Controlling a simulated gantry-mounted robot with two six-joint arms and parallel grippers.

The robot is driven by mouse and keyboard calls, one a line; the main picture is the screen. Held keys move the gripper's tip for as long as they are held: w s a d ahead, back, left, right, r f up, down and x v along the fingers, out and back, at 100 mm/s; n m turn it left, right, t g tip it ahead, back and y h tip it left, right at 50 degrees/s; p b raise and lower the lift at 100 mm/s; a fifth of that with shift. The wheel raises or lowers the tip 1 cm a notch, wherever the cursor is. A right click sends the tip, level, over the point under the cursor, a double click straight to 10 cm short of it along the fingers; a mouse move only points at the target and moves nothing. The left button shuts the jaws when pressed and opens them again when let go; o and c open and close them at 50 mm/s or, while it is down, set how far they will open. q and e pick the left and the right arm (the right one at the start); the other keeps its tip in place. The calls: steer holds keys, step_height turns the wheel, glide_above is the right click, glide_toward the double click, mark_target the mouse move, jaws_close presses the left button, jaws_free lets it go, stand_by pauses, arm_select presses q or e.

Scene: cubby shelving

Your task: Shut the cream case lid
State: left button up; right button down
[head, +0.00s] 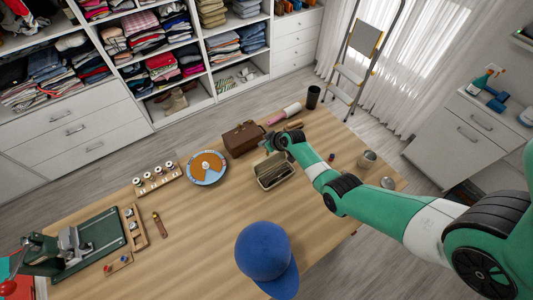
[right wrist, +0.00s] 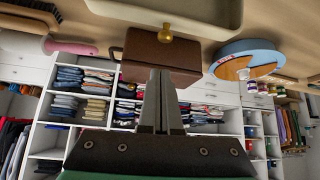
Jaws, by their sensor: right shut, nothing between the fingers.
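The cream case (head: 275,183) stands open on the wooden table, its hollow inside showing from above. My right gripper (head: 268,147) is at the far edge of the case, partly hidden by its own wrist; whether it touches the case cannot be told. In the right wrist view, turned upside down, the shut, empty fingers (right wrist: 160,100) point toward a cream rounded panel (right wrist: 185,12), which looks like part of the case. A brass knob (right wrist: 166,33) shows at the panel's edge. My left gripper is not in view.
A brown box (head: 240,138) stands behind the case, with a blue and orange disc (head: 207,167) to the left. A blue cap (head: 265,252) lies in front. A metal cup (head: 367,159) stands to the right. Table between disc and cap is clear.

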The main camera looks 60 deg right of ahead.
mark_target(269, 160)
steer(key=shift+s+a+f+p, duration=0.2)
steer(key=shift+s+f+p, duration=0.3)
steer(key=shift+f, duration=0.05)
steer(key=shift+s+a+f+p, duration=0.15)
steer(key=shift+s+f+p, duration=0.35)
steer(key=shift+f, duration=0.05)
steer(key=shift+a+f, duration=0.1)
steer(key=shift+a, duration=0.05)
